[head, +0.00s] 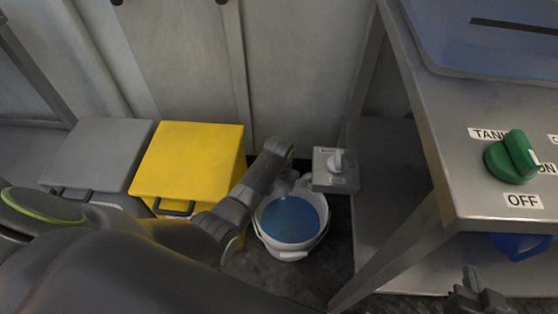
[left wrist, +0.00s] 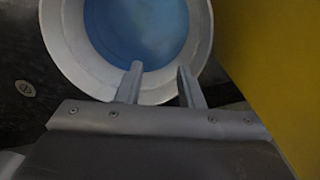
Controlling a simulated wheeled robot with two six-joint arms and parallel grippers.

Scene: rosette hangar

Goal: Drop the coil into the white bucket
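The white bucket (head: 286,253) stands on the dark floor, with blue liquid (head: 290,218) inside. It also fills the top of the left wrist view (left wrist: 66,62). My left gripper (head: 300,183) is at the bucket's far rim in the head view. In the left wrist view its two fingers (left wrist: 160,70) are apart, with nothing between them, and overlap the bucket's rim. I see no coil in either view; whether it lies under the blue liquid cannot be told. My right gripper (head: 478,292) shows partly at the bottom right edge, and its opening is unclear.
A yellow bin (head: 190,160) and a grey bin (head: 98,158) stand left of the bucket. A small grey box with a white knob (head: 336,168) is just behind it. A metal table (head: 455,150) with a green switch (head: 511,157) stands at right.

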